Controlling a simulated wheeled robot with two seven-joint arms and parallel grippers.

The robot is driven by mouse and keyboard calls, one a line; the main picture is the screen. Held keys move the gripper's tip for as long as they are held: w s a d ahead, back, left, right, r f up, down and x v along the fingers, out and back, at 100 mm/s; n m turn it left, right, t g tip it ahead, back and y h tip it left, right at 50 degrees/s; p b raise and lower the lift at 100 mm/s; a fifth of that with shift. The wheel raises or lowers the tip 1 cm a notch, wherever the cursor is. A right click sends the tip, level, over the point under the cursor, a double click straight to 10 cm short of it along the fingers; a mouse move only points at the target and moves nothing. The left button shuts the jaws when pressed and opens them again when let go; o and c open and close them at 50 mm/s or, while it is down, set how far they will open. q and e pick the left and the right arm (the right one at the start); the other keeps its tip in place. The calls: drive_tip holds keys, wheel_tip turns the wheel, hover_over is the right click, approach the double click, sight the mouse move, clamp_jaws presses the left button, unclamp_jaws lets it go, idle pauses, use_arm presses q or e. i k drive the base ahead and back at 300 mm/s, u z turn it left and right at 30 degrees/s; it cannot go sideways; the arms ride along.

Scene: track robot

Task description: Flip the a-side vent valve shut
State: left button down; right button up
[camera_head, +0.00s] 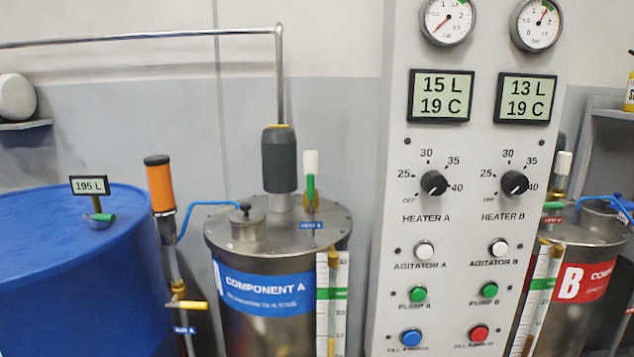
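The A-side vent valve (311,188) stands on the lid of the steel Component A tank (262,318). It has a brass body, a white cap on top and a green lever that points upright, in line with the valve. A small blue label (311,225) sits at its foot, too blurred to read surely. Neither of my grippers is in view.
A dark grey cylinder (279,160) with a pipe rising from it stands just left of the valve. The control panel (390,180) rises to the right. A blue drum (70,290) and an orange-handled device (160,185) are left. A similar B-side valve (563,165) is behind the panel.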

sight(310, 176)
drive_tip(key=u, duration=0.65)
drive_tip(key=k, duration=1.2)
drive_tip(key=u, duration=1.05)
drive_tip(key=i, duration=1.45)
drive_tip(key=z, duration=1.05)
drive_tip(key=i, duration=0.5)
drive_tip(key=z, duration=0.55)
